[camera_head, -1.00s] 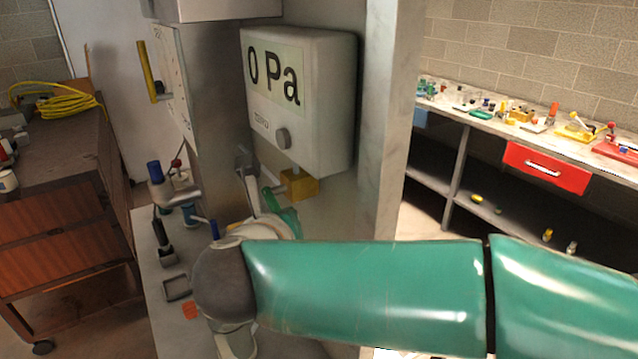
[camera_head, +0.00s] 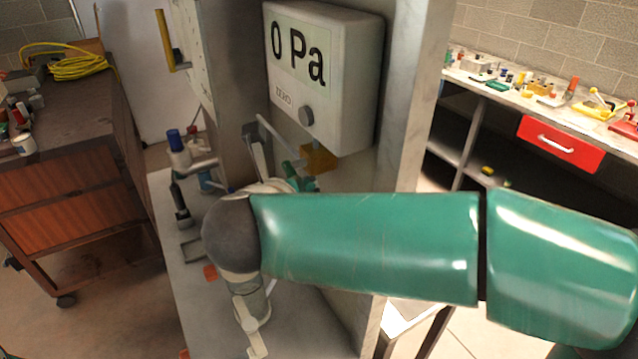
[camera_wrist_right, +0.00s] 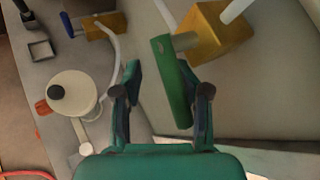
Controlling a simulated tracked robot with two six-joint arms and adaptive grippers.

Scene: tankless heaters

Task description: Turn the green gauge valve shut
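The green gauge valve handle (camera_wrist_right: 172,82) is a flat green bar on a short stem from a brass block (camera_wrist_right: 205,35) in the right wrist view. My right gripper (camera_wrist_right: 155,82) is open there. The handle lies in its gap, close to the right finger and partly covering it; a clear gap separates it from the left finger. I cannot tell whether the right finger touches it. In the head view the brass block (camera_head: 318,158) sits under the white gauge box (camera_head: 325,75) reading 0 Pa. My right wrist and forearm partly hide the gripper. My left gripper is not in view.
Another brass valve with a blue end (camera_wrist_right: 98,25) lies left of the gripper in the wrist view. A grey wall edge (camera_head: 405,100) stands right of the gauge. A wooden cabinet (camera_head: 70,185) stands left and a cluttered bench (camera_head: 520,95) stands back right.

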